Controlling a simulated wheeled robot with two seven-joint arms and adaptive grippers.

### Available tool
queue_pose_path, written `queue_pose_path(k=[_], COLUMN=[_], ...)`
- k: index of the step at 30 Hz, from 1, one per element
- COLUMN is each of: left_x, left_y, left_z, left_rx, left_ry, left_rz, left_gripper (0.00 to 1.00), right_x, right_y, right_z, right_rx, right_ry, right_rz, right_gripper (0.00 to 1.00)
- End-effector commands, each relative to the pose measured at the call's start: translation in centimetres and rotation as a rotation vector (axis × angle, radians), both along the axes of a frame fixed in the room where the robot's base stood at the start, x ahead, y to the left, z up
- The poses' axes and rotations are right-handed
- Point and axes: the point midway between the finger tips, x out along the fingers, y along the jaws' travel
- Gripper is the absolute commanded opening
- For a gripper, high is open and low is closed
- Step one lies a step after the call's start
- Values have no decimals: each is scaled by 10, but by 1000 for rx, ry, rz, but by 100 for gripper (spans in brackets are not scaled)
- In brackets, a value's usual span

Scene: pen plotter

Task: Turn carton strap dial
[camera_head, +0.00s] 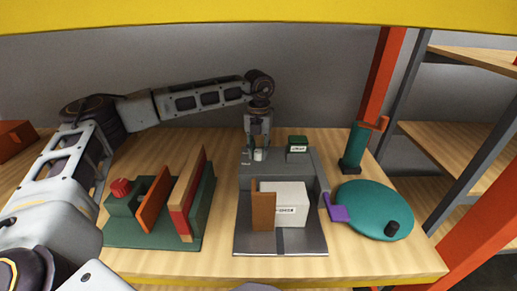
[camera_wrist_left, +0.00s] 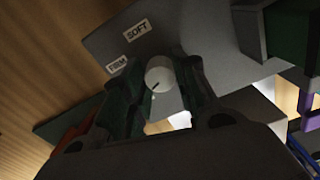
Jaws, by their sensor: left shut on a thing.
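The white round dial (camera_head: 258,155) sits on the grey strapping machine (camera_head: 318,164), towards its back left. My left gripper (camera_head: 255,149) reaches down to it from above. In the left wrist view the dial (camera_wrist_left: 159,73) lies between the two dark fingers of the left gripper (camera_wrist_left: 161,85), which is shut on it. A dark pointer mark shows on the dial's face. Labels reading SOFT (camera_wrist_left: 138,30) and FIRM (camera_wrist_left: 117,65) lie on the grey panel beside it. A white carton (camera_head: 290,203) stands on the machine's front bed. My right gripper is not in view.
A brown upright plate (camera_head: 263,206) stands against the carton. A green labelled block (camera_head: 298,144) is right of the dial. A green stand with upright boards (camera_head: 155,233) is at left, a teal round disc (camera_head: 372,208) and green post (camera_head: 354,146) at right. An orange rack post (camera_head: 381,75) rises behind.

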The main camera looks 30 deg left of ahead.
Motion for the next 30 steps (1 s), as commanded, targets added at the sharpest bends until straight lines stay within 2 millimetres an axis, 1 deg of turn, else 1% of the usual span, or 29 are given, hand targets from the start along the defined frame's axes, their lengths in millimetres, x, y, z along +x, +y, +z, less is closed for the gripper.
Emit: queue_pose_path(k=[3,13,21,30], left_x=[0,0,0,1], left_y=[1,0,0,0], left_z=[1,1,1,2], left_rx=[0,0,-1,0], left_ry=[1,-1,-2,-3], left_rz=[-71,-318,-523,-735], left_gripper=[5,5,5,5], right_x=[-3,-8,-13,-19], right_y=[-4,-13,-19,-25], right_z=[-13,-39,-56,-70], right_rx=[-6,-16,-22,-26], right_ry=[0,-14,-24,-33], right_rz=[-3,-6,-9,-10], right_gripper=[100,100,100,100])
